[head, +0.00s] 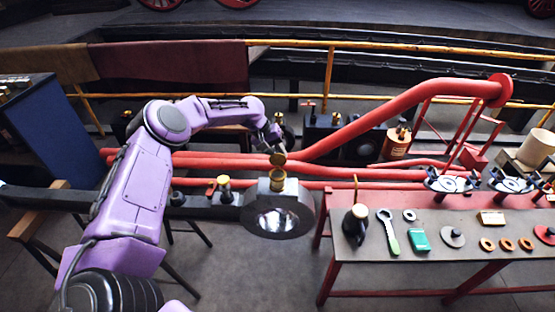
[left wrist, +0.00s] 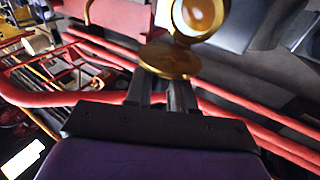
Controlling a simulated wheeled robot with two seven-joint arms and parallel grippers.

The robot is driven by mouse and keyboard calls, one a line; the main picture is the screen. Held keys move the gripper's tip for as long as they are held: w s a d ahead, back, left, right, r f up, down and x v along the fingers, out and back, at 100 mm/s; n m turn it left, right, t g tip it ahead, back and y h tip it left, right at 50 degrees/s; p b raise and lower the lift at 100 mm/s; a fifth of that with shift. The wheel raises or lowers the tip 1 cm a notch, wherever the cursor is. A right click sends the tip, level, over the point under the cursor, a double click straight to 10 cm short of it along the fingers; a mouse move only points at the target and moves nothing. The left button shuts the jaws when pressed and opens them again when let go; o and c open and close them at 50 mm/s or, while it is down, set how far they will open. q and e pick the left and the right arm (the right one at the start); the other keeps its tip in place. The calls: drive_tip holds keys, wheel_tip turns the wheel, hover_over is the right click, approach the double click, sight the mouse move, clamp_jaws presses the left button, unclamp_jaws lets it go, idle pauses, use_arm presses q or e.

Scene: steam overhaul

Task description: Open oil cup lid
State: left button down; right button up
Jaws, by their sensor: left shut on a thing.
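The brass oil cup (head: 278,181) stands on top of the dark round end of a rod with a bright bore. Its brass lid (head: 279,159) is raised off the cup mouth, at the cup's rim. My left gripper (head: 275,144) is just above and behind the lid, shut on it. In the left wrist view the two dark fingers (left wrist: 164,88) meet the near edge of the lid (left wrist: 168,62). The open cup (left wrist: 199,16) shows its round mouth just beyond. My right gripper is not in view.
Red pipes (head: 220,162) run behind the rod. A workbench (head: 375,258) on the right holds a black oil can (head: 355,225), a green-handled wrench (head: 388,232) and several small parts.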

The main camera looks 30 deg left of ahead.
use_arm(q)
drive_tip(key=shift+w+f+g+h+b, duration=0.2)
drive_tip(key=shift+f+g+h+b, duration=0.1)
drive_tip(key=shift+g+b, duration=0.2)
drive_tip(key=c, duration=1.1)
unclamp_jaws()
drive_tip(key=shift+r, duration=0.1)
drive_tip(key=b+v, duration=0.1)
drive_tip(key=v, duration=0.9)
drive_tip(key=shift+r, duration=0.2)
drive_tip(key=shift+a, duration=0.2)
